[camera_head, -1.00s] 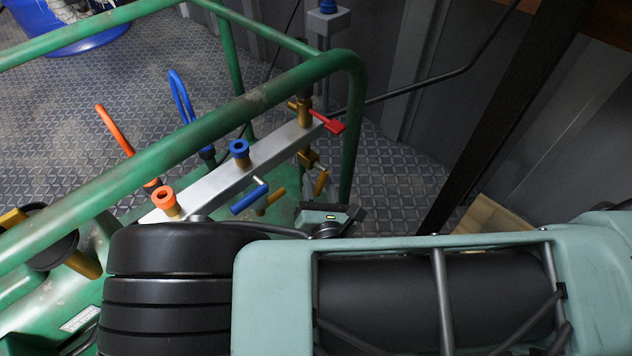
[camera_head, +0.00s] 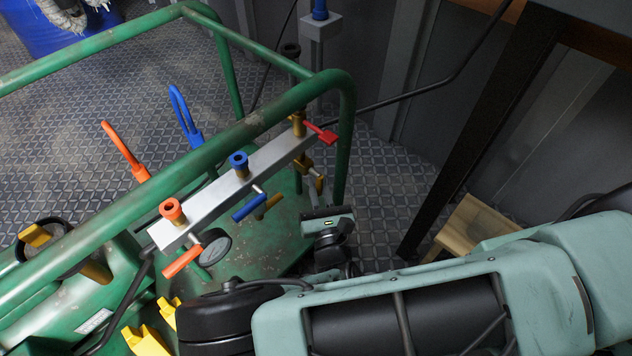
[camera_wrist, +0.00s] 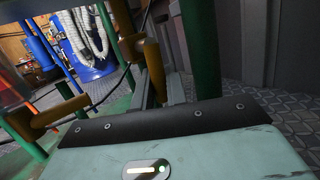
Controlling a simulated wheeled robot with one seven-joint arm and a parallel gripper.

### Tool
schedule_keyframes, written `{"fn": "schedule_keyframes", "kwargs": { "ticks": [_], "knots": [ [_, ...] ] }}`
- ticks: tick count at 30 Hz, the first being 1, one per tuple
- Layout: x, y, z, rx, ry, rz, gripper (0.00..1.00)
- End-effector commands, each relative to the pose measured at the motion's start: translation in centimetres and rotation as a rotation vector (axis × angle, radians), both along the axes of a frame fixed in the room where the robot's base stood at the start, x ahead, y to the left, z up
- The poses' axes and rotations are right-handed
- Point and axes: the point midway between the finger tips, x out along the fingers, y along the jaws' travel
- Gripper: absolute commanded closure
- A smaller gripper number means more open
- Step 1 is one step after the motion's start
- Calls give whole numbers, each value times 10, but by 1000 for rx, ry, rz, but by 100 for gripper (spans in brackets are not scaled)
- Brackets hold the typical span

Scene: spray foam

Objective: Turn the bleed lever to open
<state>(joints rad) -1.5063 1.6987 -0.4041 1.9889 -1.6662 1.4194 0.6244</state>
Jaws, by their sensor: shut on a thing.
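A grey manifold bar (camera_head: 205,205) runs along the green frame. Under its far end, below a red lever (camera_head: 325,136), a brass valve (camera_head: 303,162) carries a small yellow lever (camera_head: 319,184). I take this for the bleed lever, though no label is legible. My gripper (camera_head: 318,199) is just below it, with its fingers mostly hidden in the head view. In the wrist view, the yellow lever (camera_wrist: 154,68) stands between my dark fingers (camera_wrist: 160,92), and my gripper is shut on it. The exact contact is dim.
The green rail (camera_head: 180,165) passes above the manifold, and its upright post (camera_head: 343,150) stands close beside my gripper. Blue (camera_head: 250,207) and orange (camera_head: 184,261) levers stick out from the bar. A dark post (camera_head: 480,150) and wooden block (camera_head: 475,228) stand to the right.

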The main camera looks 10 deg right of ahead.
Motion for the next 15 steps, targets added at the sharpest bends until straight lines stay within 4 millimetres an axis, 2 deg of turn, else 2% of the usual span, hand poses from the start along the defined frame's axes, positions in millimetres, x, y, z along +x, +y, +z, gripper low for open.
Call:
{"fn": "schedule_keyframes", "kwargs": {
  "ticks": [6,15],
  "knots": [
    [1,-3,0,-70,-46,0,100],
    [1,-4,-1,-74,-47,-2,100]
  ]
}}
